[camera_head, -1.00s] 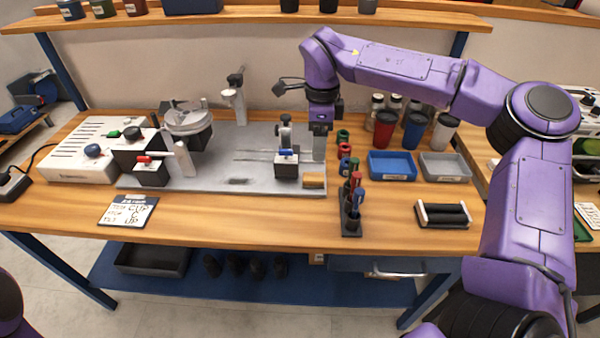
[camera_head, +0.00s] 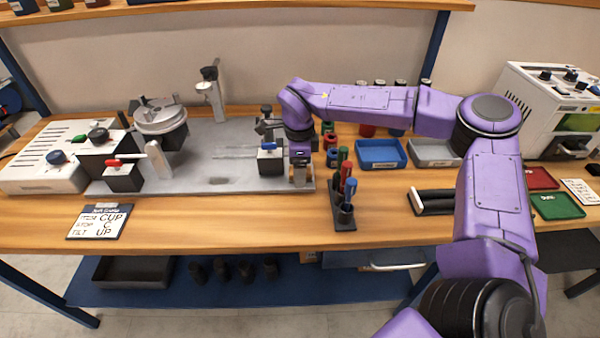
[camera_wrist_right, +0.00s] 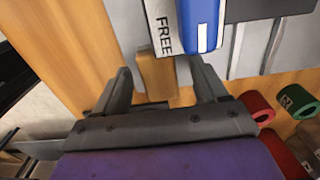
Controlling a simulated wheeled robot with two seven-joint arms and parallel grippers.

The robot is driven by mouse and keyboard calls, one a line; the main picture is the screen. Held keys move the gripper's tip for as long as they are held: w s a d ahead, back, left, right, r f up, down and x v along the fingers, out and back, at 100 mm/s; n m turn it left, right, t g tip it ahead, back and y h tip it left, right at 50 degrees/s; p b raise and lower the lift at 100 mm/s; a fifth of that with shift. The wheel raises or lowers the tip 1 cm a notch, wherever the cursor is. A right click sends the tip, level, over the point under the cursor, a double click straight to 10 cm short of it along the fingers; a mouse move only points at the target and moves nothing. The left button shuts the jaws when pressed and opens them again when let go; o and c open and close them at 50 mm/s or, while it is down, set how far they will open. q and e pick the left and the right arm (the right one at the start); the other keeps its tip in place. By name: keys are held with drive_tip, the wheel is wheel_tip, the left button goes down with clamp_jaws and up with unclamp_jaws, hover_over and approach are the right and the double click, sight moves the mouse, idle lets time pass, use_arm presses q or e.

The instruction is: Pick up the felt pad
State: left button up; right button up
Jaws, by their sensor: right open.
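The felt pad (camera_wrist_right: 157,77) is a small tan block. In the right wrist view it lies between the two fingers of my right gripper (camera_wrist_right: 162,82), with a visible gap to the finger on each side. In the head view my right gripper (camera_head: 300,180) points down at the front right corner of the grey metal plate (camera_head: 225,182) and largely hides the pad. The right gripper is open. My left gripper is out of view.
A blue-topped block marked FREE (camera_wrist_right: 200,25) stands just beyond the pad. A pen holder (camera_head: 343,215) is close to the right. Red and green rings (camera_wrist_right: 257,107) lie beside the right finger. Blue (camera_head: 380,153) and grey trays are farther right.

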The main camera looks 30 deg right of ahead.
drive_tip(key=shift+f, duration=0.2)
drive_tip(key=c, duration=1.1)
drive_tip(key=shift+c, duration=0.2)
drive_tip(key=shift+r, duration=0.55)
drive_tip(key=s+a+r+b, duration=0.1)
drive_tip(key=s+a+r, duration=0.3)
drive_tip(key=s+r, duration=0.8)
drive_tip(key=shift+s, duration=0.75)
